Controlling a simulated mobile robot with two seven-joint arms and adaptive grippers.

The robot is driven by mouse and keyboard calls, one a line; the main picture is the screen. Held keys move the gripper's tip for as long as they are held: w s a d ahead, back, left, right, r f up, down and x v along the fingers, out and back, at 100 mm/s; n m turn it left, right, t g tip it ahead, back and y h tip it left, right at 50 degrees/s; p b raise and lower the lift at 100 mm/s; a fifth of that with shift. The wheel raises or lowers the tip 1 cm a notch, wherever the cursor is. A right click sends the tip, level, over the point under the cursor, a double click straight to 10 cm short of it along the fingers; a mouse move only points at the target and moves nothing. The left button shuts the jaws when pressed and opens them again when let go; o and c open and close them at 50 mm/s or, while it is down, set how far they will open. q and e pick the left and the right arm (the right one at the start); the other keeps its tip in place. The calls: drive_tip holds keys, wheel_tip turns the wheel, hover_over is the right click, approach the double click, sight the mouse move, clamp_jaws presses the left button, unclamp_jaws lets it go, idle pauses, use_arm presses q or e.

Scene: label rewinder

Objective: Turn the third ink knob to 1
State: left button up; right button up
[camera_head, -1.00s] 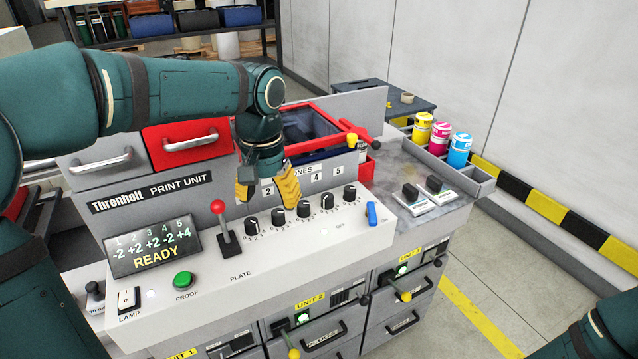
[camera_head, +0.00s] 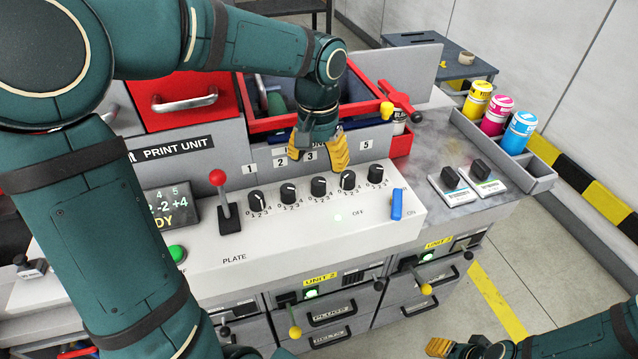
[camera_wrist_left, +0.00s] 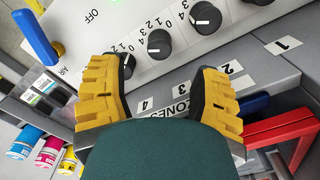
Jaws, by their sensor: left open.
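The third ink knob (camera_head: 318,187) is black with a white pointer line, in the middle of a row of several knobs on the white sloped panel. Small scale numbers sit around it; I cannot tell its exact setting. In the left wrist view it appears to be the knob (camera_wrist_left: 159,43) beyond the gap between the fingers. My left gripper (camera_head: 318,157) is open and empty, with yellow fingers pointing down, behind and above the knob row near the zone number labels, apart from the knobs. My right gripper (camera_head: 462,349) shows only partly at the bottom edge.
A red-knobbed plate lever (camera_head: 222,200) stands left of the knobs and a blue switch (camera_head: 397,204) right of them. A red-rimmed tray (camera_head: 262,120) lies behind my left gripper. My left arm partly covers the display (camera_head: 170,209). Ink cans (camera_head: 518,133) stand far right.

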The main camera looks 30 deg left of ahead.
sight(318, 181)
use_arm(q)
wheel_tip(318, 181, down, 7)
drive_tip(key=shift+w+f+b, duration=0.1)
drive_tip(key=shift+b, duration=0.35)
drive_tip(key=shift+c, duration=0.2)
clamp_jaws()
